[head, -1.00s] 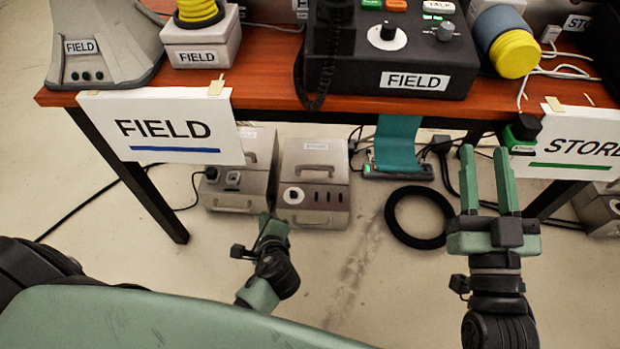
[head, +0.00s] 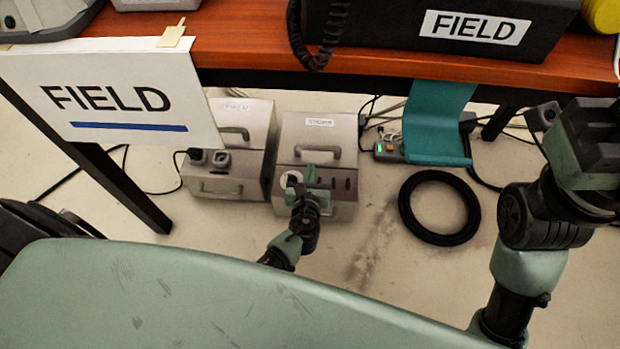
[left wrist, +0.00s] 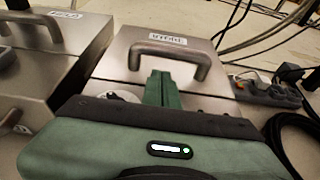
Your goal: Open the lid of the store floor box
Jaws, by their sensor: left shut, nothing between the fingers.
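The store floor box (head: 317,140) is a grey metal case on the floor under the table, with a white label and a handle on its lid. Its lid is down. In the left wrist view the store label and the lid handle (left wrist: 196,60) show clearly. My left gripper (head: 309,170) is shut and empty over the front part of the box. In the left wrist view its fingertips (left wrist: 162,74) reach the gap framed by the handle; I cannot tell whether they touch it. My right gripper (head: 592,140) is at the right edge, its fingers unclear.
A similar field floor box (head: 232,150) stands close on the left. The table edge (head: 400,78) and a hanging field sign (head: 110,100) are above. A black ring (head: 440,207), a teal strip (head: 436,120) and cables lie to the right.

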